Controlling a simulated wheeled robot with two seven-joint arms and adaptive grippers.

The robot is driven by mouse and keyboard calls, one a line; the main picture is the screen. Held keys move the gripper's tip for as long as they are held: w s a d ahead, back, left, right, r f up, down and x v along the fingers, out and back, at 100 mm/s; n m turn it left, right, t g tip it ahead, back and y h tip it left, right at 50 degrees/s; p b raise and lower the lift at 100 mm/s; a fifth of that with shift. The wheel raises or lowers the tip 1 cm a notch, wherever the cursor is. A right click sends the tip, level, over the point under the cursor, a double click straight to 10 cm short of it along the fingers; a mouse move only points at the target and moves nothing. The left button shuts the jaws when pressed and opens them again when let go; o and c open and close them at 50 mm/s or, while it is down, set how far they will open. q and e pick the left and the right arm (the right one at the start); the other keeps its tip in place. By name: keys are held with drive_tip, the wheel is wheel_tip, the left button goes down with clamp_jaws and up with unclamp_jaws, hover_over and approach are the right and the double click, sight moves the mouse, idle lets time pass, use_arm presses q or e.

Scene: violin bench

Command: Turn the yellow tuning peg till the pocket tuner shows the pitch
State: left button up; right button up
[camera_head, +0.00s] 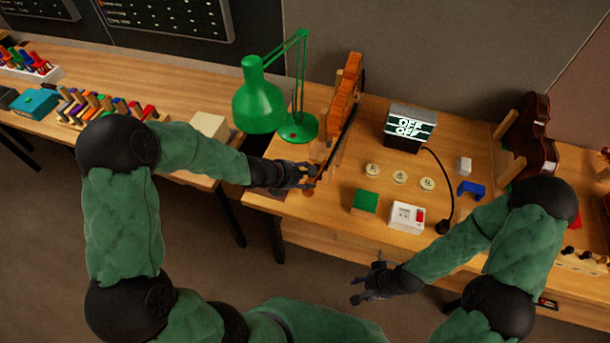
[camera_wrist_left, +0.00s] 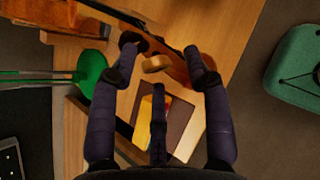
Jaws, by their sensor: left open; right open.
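The violin (camera_head: 345,95) is held upright near the bench's front left corner, its neck end low by my left gripper. My left gripper (camera_head: 306,174) is open at that neck end. In the left wrist view its fingers (camera_wrist_left: 162,52) spread on either side of a small tan rounded piece (camera_wrist_left: 157,63), with a gap. A yellow piece (camera_wrist_left: 144,124) shows lower, partly behind a finger; I cannot tell which is the yellow peg. My right gripper (camera_head: 368,284) is open and empty, in front of the bench.
A green lamp (camera_head: 260,104) stands close left of the violin. Several round pale discs (camera_head: 399,177), a green block (camera_head: 365,201), a white box with a red part (camera_head: 406,217) and a blue piece (camera_head: 471,188) lie on the bench.

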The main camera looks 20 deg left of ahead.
use_arm(q)
drive_tip(key=shift+r, duration=0.1)
drive_tip(key=shift+s+a+r, duration=0.1)
drive_tip(key=shift+a+r, duration=0.05)
drive_tip(key=shift+r, duration=0.1)
drive_tip(key=v, duration=1.1)
drive_tip(key=shift+s, duration=0.15)
idle(1.0)
drive_tip(key=s+d+f+m+g+b, duration=0.2)
drive_tip(key=f+m, duration=0.5)
drive_tip(key=f, duration=0.6)
drive_tip(key=s+d+f+m+g+y+b, duration=0.1)
drive_tip(key=s+d+f+m+b, duration=0.4)
drive_tip(key=f, duration=0.9)
drive_tip(key=s+d+f+m+g+b, duration=0.3)
drive_tip(key=s+f+m, duration=0.5)
drive_tip(key=f+m, duration=0.3)
wheel_tip(320, 180, down, 3)
drive_tip(key=shift+d+r+g+y+b, duration=0.25)
drive_tip(key=shift+d+g+y+b, duration=0.2)
drive_tip(key=shift+b, duration=0.55)
